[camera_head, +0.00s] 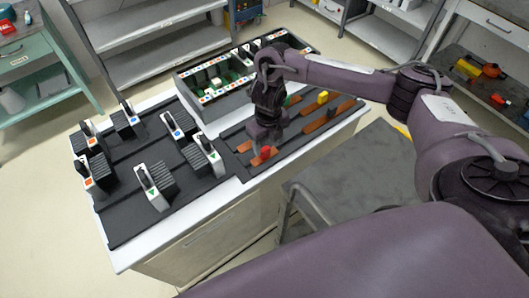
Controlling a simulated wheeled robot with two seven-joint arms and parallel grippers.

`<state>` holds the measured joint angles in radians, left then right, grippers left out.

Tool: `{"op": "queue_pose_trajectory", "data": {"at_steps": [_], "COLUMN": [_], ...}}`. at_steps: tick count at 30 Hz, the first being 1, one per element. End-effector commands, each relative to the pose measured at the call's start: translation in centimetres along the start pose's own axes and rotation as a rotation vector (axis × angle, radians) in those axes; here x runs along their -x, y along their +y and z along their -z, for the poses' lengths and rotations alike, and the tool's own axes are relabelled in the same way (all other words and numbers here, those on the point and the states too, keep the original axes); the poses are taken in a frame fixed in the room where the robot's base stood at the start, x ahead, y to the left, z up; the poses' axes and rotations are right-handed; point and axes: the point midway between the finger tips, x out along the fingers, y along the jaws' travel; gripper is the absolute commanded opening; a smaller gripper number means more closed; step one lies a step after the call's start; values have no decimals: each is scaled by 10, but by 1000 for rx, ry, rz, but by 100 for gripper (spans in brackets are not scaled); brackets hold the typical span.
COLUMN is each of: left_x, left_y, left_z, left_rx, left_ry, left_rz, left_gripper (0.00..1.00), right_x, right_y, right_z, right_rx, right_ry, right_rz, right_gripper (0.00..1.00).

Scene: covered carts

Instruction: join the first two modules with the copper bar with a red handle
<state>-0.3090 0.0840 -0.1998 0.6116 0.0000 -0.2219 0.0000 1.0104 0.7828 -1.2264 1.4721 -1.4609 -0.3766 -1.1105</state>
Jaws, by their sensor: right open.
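The copper bar with a red handle (265,153) lies at the near left of a dark tray (240,133) on the cart. My right gripper (264,146) points down right over the red handle, open; whether its fingers are around the handle is too small to tell. Several black modules with white fronts stand on a dark mat (127,222) at the left, among them one with a green triangle (153,187) and one with a blue mark (175,126). Which are the first two I cannot tell. My left gripper is out of view.
Other copper bars lie in the tray, with a yellow handle (322,97), a black handle (332,112) and a green handle, partly behind my arm. A long rack (208,97) with green boards stands at the back of the cart. A grey table (350,170) stands at right.

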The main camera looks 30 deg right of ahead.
Motion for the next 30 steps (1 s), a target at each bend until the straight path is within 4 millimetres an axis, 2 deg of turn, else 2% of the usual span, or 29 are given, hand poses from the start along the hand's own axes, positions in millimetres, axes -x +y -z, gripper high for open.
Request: {"op": "queue_pose_trajectory", "data": {"at_steps": [1, 4, 7, 9, 14, 19, 25, 30], "left_x": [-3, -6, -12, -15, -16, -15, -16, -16], "left_y": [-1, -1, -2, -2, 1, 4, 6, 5], "left_z": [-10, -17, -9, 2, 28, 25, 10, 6], "left_rx": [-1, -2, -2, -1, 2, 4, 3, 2], "left_ry": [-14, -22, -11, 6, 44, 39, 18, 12], "left_rz": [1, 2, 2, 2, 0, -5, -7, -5], "left_gripper": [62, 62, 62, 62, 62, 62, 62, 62], "right_x": [-8, -23, -39, -47, -52, -51, -51, -51], "right_y": [2, 5, 7, 6, 6, 5, 5, 5], "right_z": [-1, -4, -8, -8, -8, -9, -9, -9], "right_rx": [-1, -3, -3, -2, 0, 0, -1, -1], "right_ry": [1, 3, 3, 1, -2, -2, -2, -2], "right_rz": [-2, -4, -3, -3, -1, 0, 0, 0], "right_gripper": [58, 58, 58, 58, 58, 58, 32, 10]}}
